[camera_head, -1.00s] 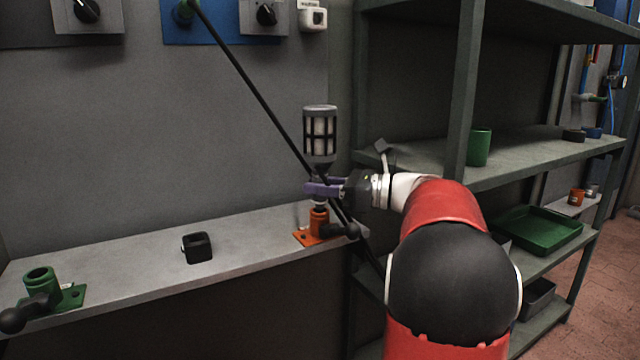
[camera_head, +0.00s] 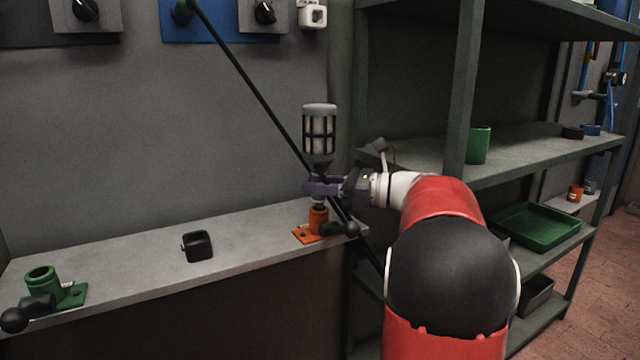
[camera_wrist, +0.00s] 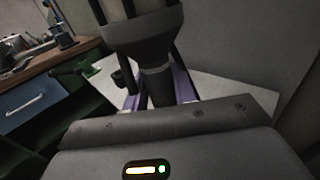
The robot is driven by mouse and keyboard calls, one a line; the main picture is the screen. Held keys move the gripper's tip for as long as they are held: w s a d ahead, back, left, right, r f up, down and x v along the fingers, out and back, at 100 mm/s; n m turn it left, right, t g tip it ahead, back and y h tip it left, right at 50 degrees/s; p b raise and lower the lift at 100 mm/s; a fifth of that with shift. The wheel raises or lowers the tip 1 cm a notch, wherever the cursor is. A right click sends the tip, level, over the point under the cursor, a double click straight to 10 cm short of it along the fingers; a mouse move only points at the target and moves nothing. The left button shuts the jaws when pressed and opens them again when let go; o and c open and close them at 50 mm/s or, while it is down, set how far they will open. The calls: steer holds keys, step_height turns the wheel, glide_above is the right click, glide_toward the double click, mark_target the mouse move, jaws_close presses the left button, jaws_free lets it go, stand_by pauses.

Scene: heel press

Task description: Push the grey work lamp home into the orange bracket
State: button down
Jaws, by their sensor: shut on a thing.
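The grey work lamp (camera_head: 319,130) stands upright above the orange bracket (camera_head: 318,222), with its caged white head on top. My gripper (camera_head: 322,188) is shut on the lamp's neck, just below the cage. Below the jaws a short pale length of the lamp's stem shows above the bracket's orange socket; the stem's lower end is hidden. The bracket sits on the right end of the grey ledge, its black-knobbed lever pointing right. In the wrist view the lamp's dark collar and stem (camera_wrist: 158,85) stand between the purple fingers.
A green bracket (camera_head: 45,285) and a small black block (camera_head: 197,246) are on the ledge (camera_head: 140,262). A thin black rod (camera_head: 250,85) slants down the wall behind the lamp. Green shelving (camera_head: 465,90) with a green cup (camera_head: 479,145) stands close on the right.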

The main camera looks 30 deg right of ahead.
steer(key=shift+r+p, duration=0.15)
steer(key=shift+p, duration=0.2)
steer(key=shift+f+b, duration=0.3)
steer(key=shift+f, duration=0.5)
steer(key=c, duration=1.1)
jaws_free()
steer(key=shift+o, duration=0.2)
steer(key=shift+f, duration=0.1)
steer(key=v, duration=0.8)
